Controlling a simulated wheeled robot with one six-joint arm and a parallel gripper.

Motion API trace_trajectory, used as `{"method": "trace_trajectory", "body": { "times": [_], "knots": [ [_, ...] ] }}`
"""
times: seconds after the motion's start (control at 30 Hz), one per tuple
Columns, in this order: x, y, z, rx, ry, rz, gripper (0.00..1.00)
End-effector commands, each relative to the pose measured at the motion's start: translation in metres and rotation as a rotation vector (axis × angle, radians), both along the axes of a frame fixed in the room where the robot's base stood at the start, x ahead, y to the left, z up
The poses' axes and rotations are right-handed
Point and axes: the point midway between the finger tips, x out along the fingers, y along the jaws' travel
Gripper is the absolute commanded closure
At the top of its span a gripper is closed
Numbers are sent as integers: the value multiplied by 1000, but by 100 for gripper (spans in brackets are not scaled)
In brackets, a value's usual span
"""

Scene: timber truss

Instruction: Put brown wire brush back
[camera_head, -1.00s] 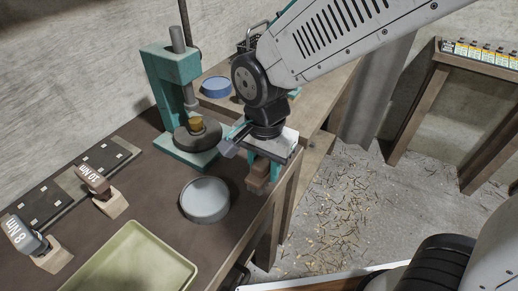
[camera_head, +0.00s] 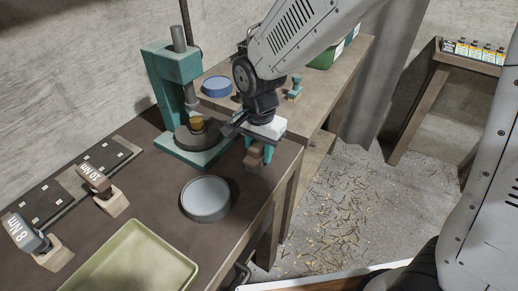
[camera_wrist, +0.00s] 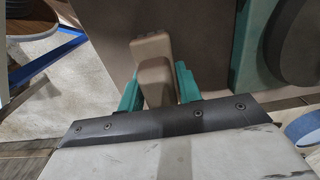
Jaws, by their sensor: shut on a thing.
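The brown wire brush (camera_head: 253,161) is a small brown block held in my gripper (camera_head: 259,150), above the right edge of the dark bench top (camera_head: 150,190). In the wrist view, the brush (camera_wrist: 154,72) stands between the two teal fingers of my gripper (camera_wrist: 158,90), which are shut on it. Its bristles cannot be made out. I cannot tell whether the brush touches the bench.
A teal press (camera_head: 172,78) stands just left of my gripper. A grey round dish (camera_head: 206,197), a green tray (camera_head: 130,262) and tools marked 8 Nm (camera_head: 25,236) and 10 Nm (camera_head: 93,178) are on the bench. A blue dish (camera_head: 217,86) is behind.

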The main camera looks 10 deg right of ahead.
Motion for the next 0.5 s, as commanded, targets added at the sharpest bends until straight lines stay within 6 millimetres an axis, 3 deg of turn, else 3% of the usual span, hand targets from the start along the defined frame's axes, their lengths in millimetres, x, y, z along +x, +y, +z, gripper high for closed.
{"method": "trace_trajectory", "body": {
  "times": [0.13, 0.17, 0.2, 0.5],
  "knots": [
    [0, 0, -2, 0, 0, 0, 90],
    [0, 0, -1, 0, 0, 0, 57],
    [0, 0, -1, 0, 0, 0, 46],
    [0, 0, 0, 0, 0, 0, 44]
  ]
}}
